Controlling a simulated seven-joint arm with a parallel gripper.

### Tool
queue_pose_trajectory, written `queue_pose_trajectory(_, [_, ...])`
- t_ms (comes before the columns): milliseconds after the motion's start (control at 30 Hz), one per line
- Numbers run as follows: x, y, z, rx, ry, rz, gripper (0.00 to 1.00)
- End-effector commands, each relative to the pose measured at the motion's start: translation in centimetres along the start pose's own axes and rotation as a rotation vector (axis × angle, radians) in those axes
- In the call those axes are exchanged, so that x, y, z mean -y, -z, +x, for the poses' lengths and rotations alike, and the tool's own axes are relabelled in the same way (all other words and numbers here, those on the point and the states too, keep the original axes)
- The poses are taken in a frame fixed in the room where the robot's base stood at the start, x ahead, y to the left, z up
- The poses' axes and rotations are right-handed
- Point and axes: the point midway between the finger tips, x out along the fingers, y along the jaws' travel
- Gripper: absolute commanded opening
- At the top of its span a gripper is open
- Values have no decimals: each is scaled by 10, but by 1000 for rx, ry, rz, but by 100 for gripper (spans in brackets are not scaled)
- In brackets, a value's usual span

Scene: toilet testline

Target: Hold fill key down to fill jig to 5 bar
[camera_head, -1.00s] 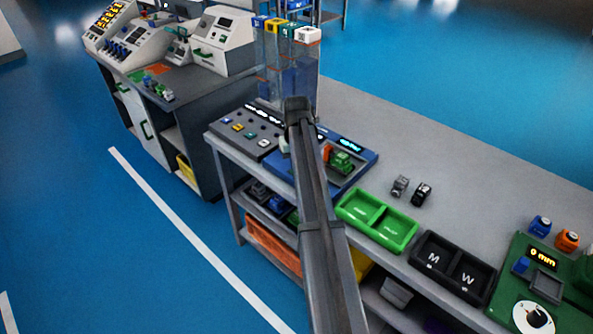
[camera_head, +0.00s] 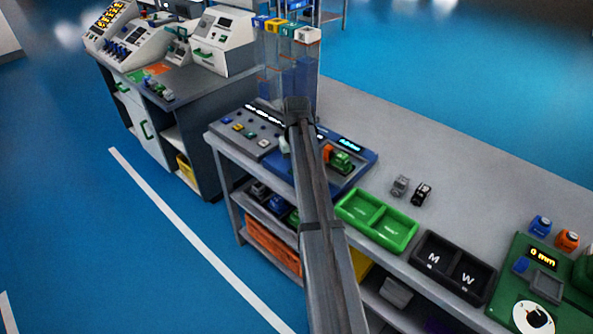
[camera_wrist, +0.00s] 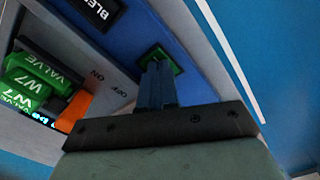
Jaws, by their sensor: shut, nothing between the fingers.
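In the wrist view my gripper (camera_wrist: 156,70) is shut and empty. Its fingertips are at a small green square key (camera_wrist: 177,67) on the blue jig panel and cover much of it. They appear to touch it; how far it is pressed I cannot tell. The key's own label is hidden. In the head view the blue jig (camera_head: 365,160) stands on the bench, partly behind my arm, with a lit cyan display (camera_head: 350,144) too small to read. A green valve (camera_head: 341,161) marked W7 sits in the jig, and it also shows in the wrist view (camera_wrist: 36,80).
Beside the key is a black label (camera_wrist: 95,10) reading "BLE", cut off. An orange part (camera_wrist: 74,111) lies by ON/OFF marks. A grey button panel (camera_head: 250,130) stands left of the jig, a green tray (camera_head: 378,220) right. Clear tubes (camera_head: 288,70) rise behind.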

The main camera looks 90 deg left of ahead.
Motion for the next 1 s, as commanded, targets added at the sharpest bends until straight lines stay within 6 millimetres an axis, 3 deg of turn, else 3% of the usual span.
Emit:
queue_pose_trajectory(467, [0, 0, -5, 0, 0, 0, 0])
queue_pose_trajectory(1000, [0, 0, -48, -1, 0, 0, 0])
